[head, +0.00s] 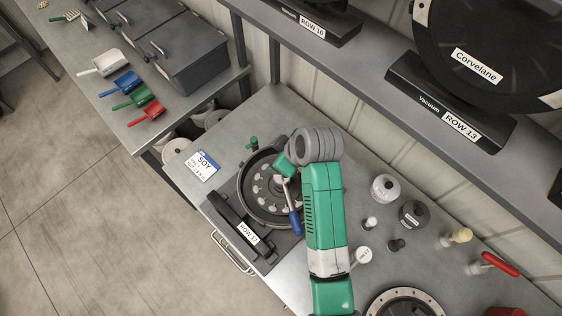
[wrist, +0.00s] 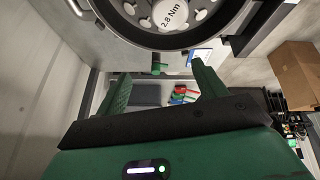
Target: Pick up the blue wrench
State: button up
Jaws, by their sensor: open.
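The blue wrench (head: 295,222) has a blue handle and a thin metal shaft. In the head view it lies slanted over the right side of the dark round meter housing (head: 245,192), its handle towards the front. Its upper end is close to or partly behind my gripper (head: 285,165), so I cannot tell if they touch. In the wrist view my gripper (wrist: 161,70) has its two green fingers wide apart with nothing held between them. The meter, marked 2.8 Nm, fills the top of that view. I cannot make out the wrench's blue handle there.
A green knob (head: 252,143) stands behind the housing, and a SOY card (head: 202,166) lies left. A ROW 17 part (head: 240,228) sits in front. Bottles (head: 385,188) and small knobs stand right of my arm. A shelf (head: 400,75) with vacuum units overhangs the back.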

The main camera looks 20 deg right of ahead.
aim_at(282, 178)
jog(key=shift+n+g+y, duration=0.3)
jog(key=shift+g+y, duration=0.1)
jog(key=shift+g, duration=0.4)
jog(key=s+f, duration=0.3)
jog(key=shift+s+d, duration=0.15)
jog(key=shift+d, duration=0.1)
jog(key=shift+x, duration=1.4)
notch_tip(282, 178, down, 4)
jog(key=shift+a+f, duration=0.2)
jog(key=shift+w+a+f, duration=0.1)
jog(key=shift+w+f, duration=0.3)
jog(key=shift+c, duration=0.4)
jog(key=shift+r, duration=0.1)
grip_shut()
